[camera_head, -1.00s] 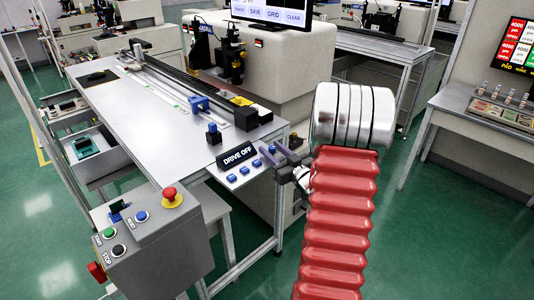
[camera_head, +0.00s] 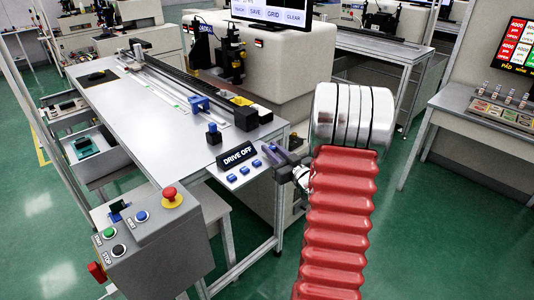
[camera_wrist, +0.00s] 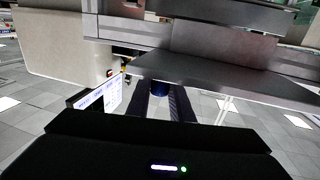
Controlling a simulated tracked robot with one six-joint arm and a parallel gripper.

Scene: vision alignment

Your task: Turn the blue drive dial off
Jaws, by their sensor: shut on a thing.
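A black sign reading DRIVE OFF (camera_head: 238,158) stands at the near right corner of the machine table. Small blue controls (camera_head: 244,171) sit in a row on the grey panel before it. My gripper (camera_head: 274,156) is at the right end of that row, at the table's edge.
A grey control box with a red emergency button (camera_head: 170,195) stands at the near left. A blue-topped block (camera_head: 213,133) and a linear rail lie on the table (camera_head: 160,140). A second bench (camera_head: 480,125) stands to the right. Green floor between is clear.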

